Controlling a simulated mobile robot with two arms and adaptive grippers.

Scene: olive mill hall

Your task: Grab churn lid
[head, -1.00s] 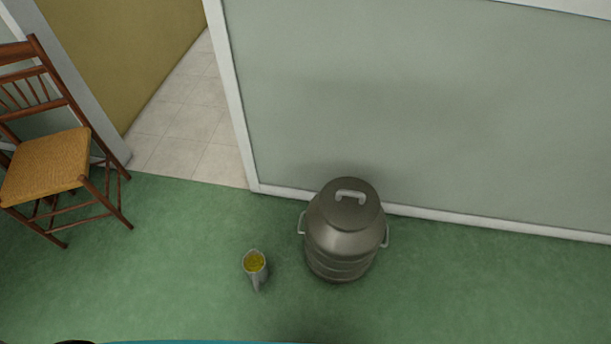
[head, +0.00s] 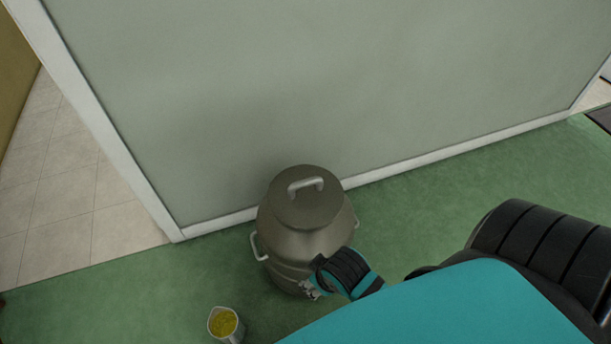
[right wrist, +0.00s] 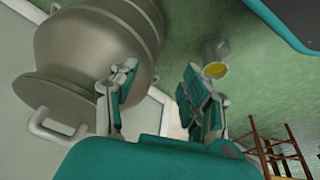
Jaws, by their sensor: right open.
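The churn lid (head: 306,208) is a round grey metal disc with a pale loop handle. It sits on top of the grey metal churn (head: 300,244), which stands upright on the green floor by the wall. In the right wrist view the lid (right wrist: 52,100) and its handle are at the lower left. My right gripper (head: 309,291) is in front of the churn body, lower than the lid in the head view. In the right wrist view its two fingers (right wrist: 160,92) are apart with nothing between them. My left gripper is not in view.
A jug with yellow contents (head: 224,325) stands on the floor left of the churn. The wall (head: 330,90) is close behind the churn. A doorway with pale tiles (head: 70,200) is at left. A wooden chair (right wrist: 280,148) shows in the wrist view.

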